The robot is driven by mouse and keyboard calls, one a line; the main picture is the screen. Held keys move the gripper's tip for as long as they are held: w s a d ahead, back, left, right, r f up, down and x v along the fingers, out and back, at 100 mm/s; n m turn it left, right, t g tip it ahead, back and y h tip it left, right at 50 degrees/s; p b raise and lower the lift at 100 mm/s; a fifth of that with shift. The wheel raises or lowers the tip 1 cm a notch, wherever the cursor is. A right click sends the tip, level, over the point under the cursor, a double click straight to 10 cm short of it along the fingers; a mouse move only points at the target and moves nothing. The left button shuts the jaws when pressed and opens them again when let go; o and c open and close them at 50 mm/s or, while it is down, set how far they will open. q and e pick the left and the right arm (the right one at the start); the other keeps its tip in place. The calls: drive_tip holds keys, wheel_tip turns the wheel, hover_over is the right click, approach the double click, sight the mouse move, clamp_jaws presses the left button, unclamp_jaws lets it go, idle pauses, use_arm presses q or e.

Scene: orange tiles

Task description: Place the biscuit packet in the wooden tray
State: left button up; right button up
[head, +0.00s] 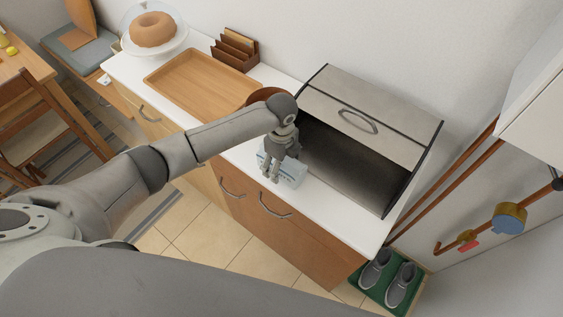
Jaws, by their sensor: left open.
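The wooden tray (160,78) lies empty on the white counter, left of the middle of the head view. A pale blue and white packet (294,173), likely the biscuit packet, sits on the counter in front of the bread box. My left gripper (270,176) points down at the packet, with its fingers in front of the packet's left part and hiding some of it. The gripper is open. I cannot tell whether the fingers touch the packet. My right gripper is out of view.
A grey bread box (365,115) with an open front stands right of the packet. A brown bowl (262,95) is partly hidden behind my left arm. A wooden rack (235,48) and a cake on a stand (153,30) are at the back. Shoes (400,284) lie on a green mat.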

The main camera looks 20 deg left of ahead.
use_arm(q)
drive_tip(key=c, duration=1.2)
drive_tip(key=shift+r, duration=0.1)
drive_tip(key=shift+c, duration=0.9)
drive_tip(key=shift+r, duration=0.1)
